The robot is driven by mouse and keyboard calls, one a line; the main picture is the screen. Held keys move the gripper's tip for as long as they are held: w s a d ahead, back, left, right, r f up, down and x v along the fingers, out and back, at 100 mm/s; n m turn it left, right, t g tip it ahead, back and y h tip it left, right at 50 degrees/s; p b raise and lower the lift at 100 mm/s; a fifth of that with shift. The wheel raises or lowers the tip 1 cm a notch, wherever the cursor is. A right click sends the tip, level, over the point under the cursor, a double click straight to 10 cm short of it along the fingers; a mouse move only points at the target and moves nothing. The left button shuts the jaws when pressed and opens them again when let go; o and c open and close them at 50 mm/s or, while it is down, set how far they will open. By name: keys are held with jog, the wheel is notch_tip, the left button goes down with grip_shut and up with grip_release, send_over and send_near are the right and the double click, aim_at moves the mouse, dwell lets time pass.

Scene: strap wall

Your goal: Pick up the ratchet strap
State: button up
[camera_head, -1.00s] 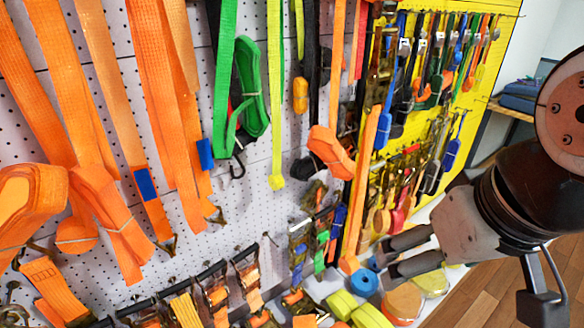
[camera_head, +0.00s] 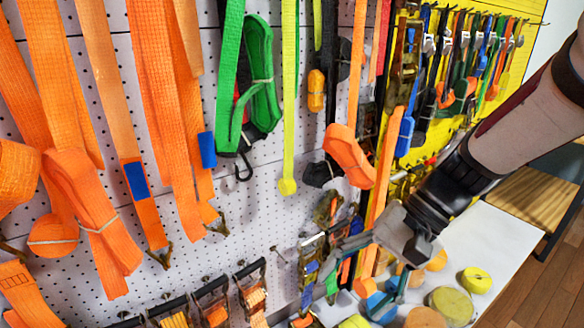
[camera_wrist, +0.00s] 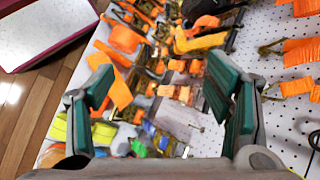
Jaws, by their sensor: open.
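Several ratchet straps are in view, and I cannot tell which one is meant. Ratchets with orange webbing (camera_head: 212,308) hang in a row low on the white pegboard in the head view. More ratchets with orange webbing (camera_wrist: 297,52) show at the right of the wrist view. My gripper (camera_head: 366,274) is open in front of the lower right of the pegboard, above the shelf. In the wrist view, its green-padded fingers (camera_wrist: 165,98) are wide apart with nothing held. Blurred orange straps and metal pieces show beyond them; the gap to these is unclear.
Long orange straps (camera_head: 105,90) and a green strap (camera_head: 262,80) hang on the pegboard. Rolled yellow straps (camera_head: 476,280) lie on the white shelf (camera_head: 500,235), which has bare room at right.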

jog(key=w+d+f+m+t+y+b, duration=0.3)
jog(key=w+f+m+t+y+b, duration=0.5)
jog(key=w+f, duration=1)
jog(key=w+d+f+m+t+h+b, duration=0.3)
jog(key=w+d+f+m+t, duration=0.15)
jog(key=f+m, duration=0.4)
jog(key=w+d+f+m+t+h+b, duration=0.25)
jog(key=d+f+m+t, duration=0.35)
jog(key=f+m, duration=0.3)
jog(key=shift+n, duration=0.45)
jog(key=shift+f+b+x, duration=0.15)
jog(key=shift+b+x, duration=0.55)
jog(key=shift+x, duration=1.7)
jog(key=shift+f+b+x, duration=0.15)
jog(key=shift+b+x, duration=0.55)
jog(key=shift+x, duration=1.7)
jog(key=shift+f+b+x, duration=0.15)
jog(key=shift+b+x, duration=0.55)
jog(key=shift+x, duration=1.7)
jog(key=shift+w+d+r, duration=0.1)
jog(key=shift+w+d, duration=0.05)
jog(key=shift+d, duration=0.05)
grip_shut()
jog(key=shift+r, duration=0.1)
